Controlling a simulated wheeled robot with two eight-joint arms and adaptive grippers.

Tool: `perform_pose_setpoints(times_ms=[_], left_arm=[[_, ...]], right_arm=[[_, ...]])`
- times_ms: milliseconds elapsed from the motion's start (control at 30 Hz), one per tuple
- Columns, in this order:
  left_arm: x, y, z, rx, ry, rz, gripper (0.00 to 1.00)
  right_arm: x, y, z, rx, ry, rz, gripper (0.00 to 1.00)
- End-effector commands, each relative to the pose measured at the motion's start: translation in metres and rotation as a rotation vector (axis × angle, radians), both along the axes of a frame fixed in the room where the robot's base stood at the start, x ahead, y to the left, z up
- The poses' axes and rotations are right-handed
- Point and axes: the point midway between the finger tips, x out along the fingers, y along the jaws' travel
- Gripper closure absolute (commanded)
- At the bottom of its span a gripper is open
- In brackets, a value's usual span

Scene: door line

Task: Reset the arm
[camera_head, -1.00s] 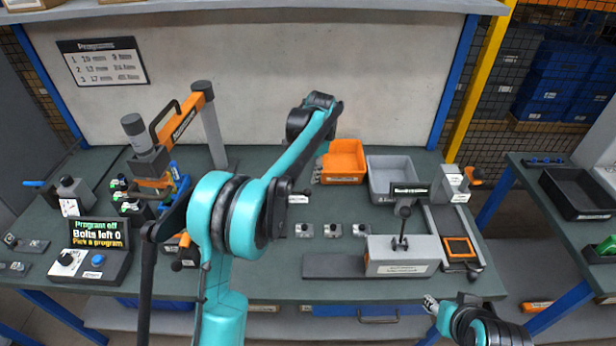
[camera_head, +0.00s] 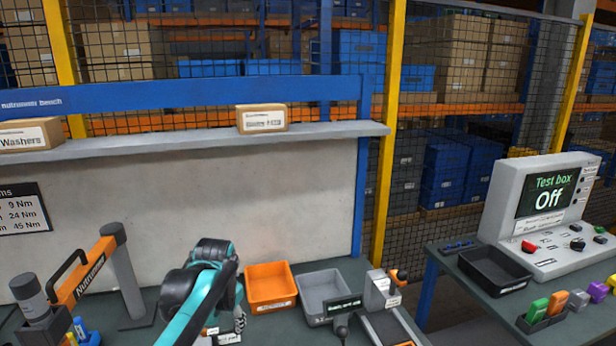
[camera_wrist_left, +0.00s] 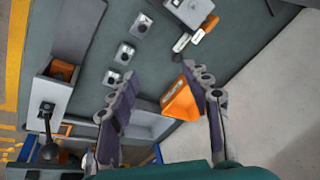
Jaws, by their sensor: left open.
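My left arm reaches in over the bench in the head view, and its gripper (camera_head: 238,324) shows only in part beyond the dark joint, left of the orange bin. In the left wrist view the two fingers of this gripper (camera_wrist_left: 160,72) stand apart with nothing held between them. The orange bin (camera_wrist_left: 180,104) appears between and beyond the fingers there, and the green bench top (camera_wrist_left: 165,55) lies below. My right gripper is not in view.
The orange bin (camera_head: 269,287) and a grey bin (camera_head: 325,296) stand right of the arm. An orange-and-grey tool stand (camera_head: 90,272) is at left. A test box reading "Off" (camera_head: 540,210) stands on the right bench, beside a black tray (camera_head: 495,272). A shelf (camera_head: 200,143) runs above.

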Motion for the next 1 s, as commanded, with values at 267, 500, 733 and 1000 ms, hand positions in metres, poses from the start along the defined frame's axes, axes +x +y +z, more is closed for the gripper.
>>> perform_pose_setpoints(times_ms=[267, 500, 733, 1000], left_arm=[[-0.113, -0.010, 0.001, -0.116, -0.158, 0.175, 0.51], [-0.191, -0.018, -0.033, -0.227, -0.274, 0.311, 0.51], [-0.221, -0.021, -0.058, -0.285, -0.326, 0.376, 0.51], [-0.223, -0.021, -0.060, -0.292, -0.333, 0.383, 0.51]], right_arm=[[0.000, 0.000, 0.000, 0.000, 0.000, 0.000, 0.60], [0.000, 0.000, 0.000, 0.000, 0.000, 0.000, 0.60], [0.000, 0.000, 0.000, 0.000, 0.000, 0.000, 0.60], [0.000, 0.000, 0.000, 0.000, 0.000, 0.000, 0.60]])
